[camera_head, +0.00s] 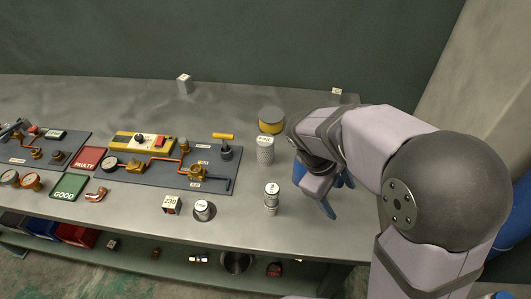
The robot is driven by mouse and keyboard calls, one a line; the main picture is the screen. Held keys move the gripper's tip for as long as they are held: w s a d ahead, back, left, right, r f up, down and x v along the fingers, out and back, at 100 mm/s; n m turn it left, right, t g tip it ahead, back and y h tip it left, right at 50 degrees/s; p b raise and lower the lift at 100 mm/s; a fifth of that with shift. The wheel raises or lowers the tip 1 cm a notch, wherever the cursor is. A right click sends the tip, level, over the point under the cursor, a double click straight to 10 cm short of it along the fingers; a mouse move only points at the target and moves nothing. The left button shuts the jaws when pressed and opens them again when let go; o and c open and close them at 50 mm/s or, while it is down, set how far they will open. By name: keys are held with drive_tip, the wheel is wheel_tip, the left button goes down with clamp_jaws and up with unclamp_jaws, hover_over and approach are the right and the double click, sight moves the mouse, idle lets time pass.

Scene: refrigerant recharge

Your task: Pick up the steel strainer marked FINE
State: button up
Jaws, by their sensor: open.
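Several small steel cylinders stand upright on the bench, and their labels are too small for me to read, so I cannot tell which is marked FINE. A pale mesh-like cylinder (265,151) with a white label stands behind. A narrower steel cylinder (271,199) stands in front of it. A short cylinder (204,211) stands on a dark round base at the left. My gripper (336,198) has blue fingers and is open, to the right of these cylinders and apart from them. My arm hides part of the gripper and the bench there.
A yellow-and-dark round tin (271,120) stands behind the mesh-like cylinder. A dark panel (225,163) with brass valves and pipes lies to the left. A box marked 230 (171,205), a red FAULTY tray (89,158) and a green GOOD tray (69,186) are nearby. The front bench edge is clear.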

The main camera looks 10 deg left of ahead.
sight(259, 145)
drive_tip(key=w+a+r+n+t+h+b, duration=0.25)
drive_tip(key=w+a+r+n+t, duration=0.25)
drive_tip(key=w+a+n, duration=0.5)
drive_tip(key=w+a+f+n+t+b, duration=0.1)
drive_tip(key=a+n+t, duration=0.1)
drive_tip(key=a, duration=0.2)
drive_tip(key=w+a+f+n+t+b, duration=0.1)
drive_tip(key=w+a+f+n+t, duration=0.1)
drive_tip(key=a, duration=0.2)
drive_tip(key=w+a+f+n+t+b, duration=0.1)
drive_tip(key=w+a+f+n+t, duration=0.1)
drive_tip(key=a+n, duration=0.1)
drive_tip(key=shift+a+f+h+b, duration=0.2)
drive_tip(key=shift+a+h+b, duration=0.15)
drive_tip(key=shift+a, duration=0.55)
drive_tip(key=shift+f+n, duration=0.4)
drive_tip(key=shift+f, duration=0.05)
drive_tip(key=shift+p+x, duration=1.05)
drive_tip(key=shift+x, duration=2.75)
drive_tip(key=shift+r, duration=0.1)
drive_tip(key=c, duration=1.3)
